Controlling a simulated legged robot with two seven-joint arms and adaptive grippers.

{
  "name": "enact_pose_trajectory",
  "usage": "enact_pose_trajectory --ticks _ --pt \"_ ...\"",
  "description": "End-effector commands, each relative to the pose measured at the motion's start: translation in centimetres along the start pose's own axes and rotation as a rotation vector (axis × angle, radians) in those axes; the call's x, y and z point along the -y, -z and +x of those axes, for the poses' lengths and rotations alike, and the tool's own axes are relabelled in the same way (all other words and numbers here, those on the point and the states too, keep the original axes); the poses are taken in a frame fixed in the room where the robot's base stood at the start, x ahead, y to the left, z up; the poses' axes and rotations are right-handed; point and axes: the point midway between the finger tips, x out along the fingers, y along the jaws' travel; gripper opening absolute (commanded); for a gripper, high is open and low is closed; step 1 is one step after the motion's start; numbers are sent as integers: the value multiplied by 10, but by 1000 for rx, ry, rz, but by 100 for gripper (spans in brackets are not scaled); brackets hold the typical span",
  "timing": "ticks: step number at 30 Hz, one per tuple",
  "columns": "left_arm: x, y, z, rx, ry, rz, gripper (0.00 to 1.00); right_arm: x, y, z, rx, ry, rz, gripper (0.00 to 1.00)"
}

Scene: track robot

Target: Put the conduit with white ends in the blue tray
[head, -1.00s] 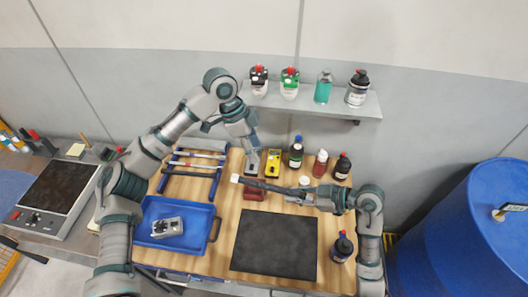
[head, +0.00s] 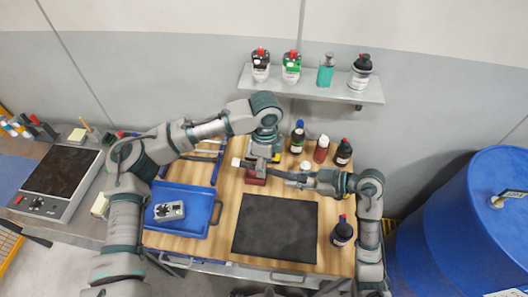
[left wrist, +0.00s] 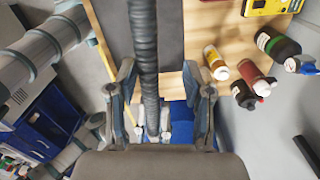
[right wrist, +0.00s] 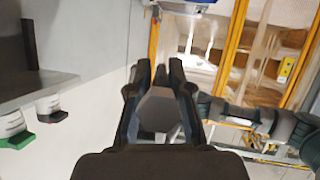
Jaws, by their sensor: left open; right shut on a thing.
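The dark ribbed conduit (head: 282,174) with a white end (head: 236,162) is held roughly level above the wooden table. My right gripper (head: 308,179) is shut on its right part; in the right wrist view the fingers (right wrist: 160,80) close on a grey piece. My left gripper (head: 262,155) points down over the conduit's left part. In the left wrist view the conduit (left wrist: 144,50) runs between its open fingers (left wrist: 160,85), apparently ungripped. The blue tray (head: 195,219) lies at the table's left with a grey box (head: 169,210) in it.
A black mat (head: 275,228) lies in front, clear. Several bottles stand at the back right, such as a red one (head: 321,149); a dark bottle (head: 343,231) stands right of the mat. A shelf (head: 310,88) is above.

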Motion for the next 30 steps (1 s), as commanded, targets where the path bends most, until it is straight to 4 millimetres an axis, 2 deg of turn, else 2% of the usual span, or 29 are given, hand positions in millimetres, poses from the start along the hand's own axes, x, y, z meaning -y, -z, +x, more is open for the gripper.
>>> enact_pose_trajectory --ticks 4,12,18,22,23,26,30 --pt "0 0 8 -1 0 0 51 0 0 0 0 0 0 0" --pt "0 -1 9 -2 0 0 51 0 0 0 0 0 0 0" --pt "0 -1 9 -2 1 -1 1 0 1 1 -1 2 -1 0" --pt "1 0 9 -2 2 -2 0 1 1 1 -3 5 -3 0" --pt "1 0 9 -2 3 -2 0 1 1 1 -3 5 -3 26" --pt "1 0 9 -3 3 -2 0 1 1 1 -3 5 -3 50" --pt "0 0 9 -2 2 -1 0 1 1 0 -2 3 -2 50"
